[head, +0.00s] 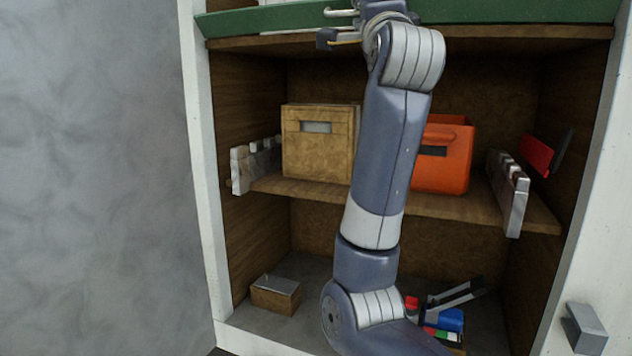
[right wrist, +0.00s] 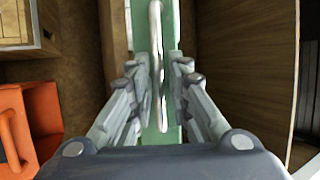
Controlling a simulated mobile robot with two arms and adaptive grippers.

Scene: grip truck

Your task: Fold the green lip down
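The green lip (head: 270,18) runs across the top of the cabinet opening, above the upper shelf. It also fills the middle of the right wrist view (right wrist: 143,25). A thin pale bar handle (right wrist: 155,40) is on it, and part of this handle shows in the head view (head: 341,12). My right gripper (right wrist: 158,68) is open, with one finger on each side of the handle and gaps between. In the head view the right gripper (head: 345,35) is at the lip, partly hidden by its own wrist. My left gripper is not in view.
Below the lip, a wooden box (head: 315,155) and an orange bin (head: 445,165) stand on the shelf (head: 300,190). Grey-white brackets (head: 510,195) flank the shelf ends. A small box (head: 275,295) and coloured items (head: 452,320) lie on the floor. White posts (head: 205,200) frame the opening.

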